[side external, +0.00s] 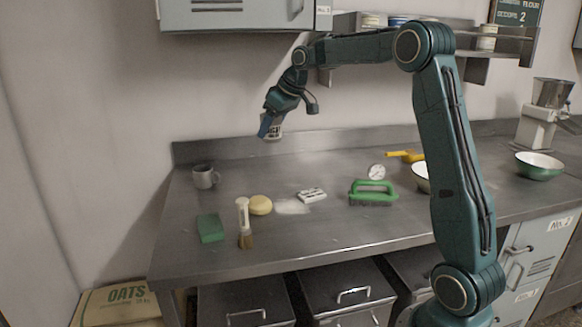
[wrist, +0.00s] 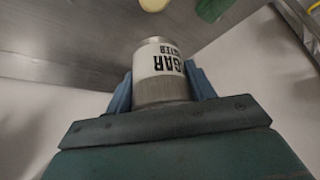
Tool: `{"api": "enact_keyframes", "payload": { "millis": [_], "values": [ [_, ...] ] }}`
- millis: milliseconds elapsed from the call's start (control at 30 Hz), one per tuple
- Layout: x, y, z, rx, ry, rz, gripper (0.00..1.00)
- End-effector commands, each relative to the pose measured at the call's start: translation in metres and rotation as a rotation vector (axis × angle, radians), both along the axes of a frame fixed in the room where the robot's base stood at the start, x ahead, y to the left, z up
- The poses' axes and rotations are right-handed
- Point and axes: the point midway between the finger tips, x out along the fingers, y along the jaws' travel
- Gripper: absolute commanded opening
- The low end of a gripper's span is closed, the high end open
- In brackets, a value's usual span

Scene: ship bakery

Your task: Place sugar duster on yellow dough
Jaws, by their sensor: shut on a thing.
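My gripper (side external: 268,124) is shut on the sugar duster (side external: 274,129), held in the air above the back of the counter. In the wrist view the duster (wrist: 161,68) is a metal and white can with dark lettering, between the two blue fingers. The yellow dough (side external: 260,205) is a round lump on the counter, well below the gripper. It also shows at the top of the wrist view (wrist: 153,4). The duster and the dough are apart.
A white patch (side external: 292,206), a small white block (side external: 311,195) and a green-handled brush (side external: 373,190) lie right. A cabinet (side external: 235,14) hangs above.

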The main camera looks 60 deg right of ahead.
Motion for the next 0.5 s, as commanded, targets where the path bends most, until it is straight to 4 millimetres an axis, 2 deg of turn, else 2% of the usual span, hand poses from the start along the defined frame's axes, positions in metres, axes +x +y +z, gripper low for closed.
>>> {"api": "enact_keyframes", "payload": {
  "millis": [33, 200, 500],
  "values": [
    [0.011, 0.001, 0.001, -0.001, -0.002, -0.005, 0.29],
    [0.034, 0.005, 0.006, 0.003, -0.007, -0.032, 0.29],
    [0.048, 0.008, 0.009, 0.007, -0.011, -0.052, 0.29]
  ]
}}
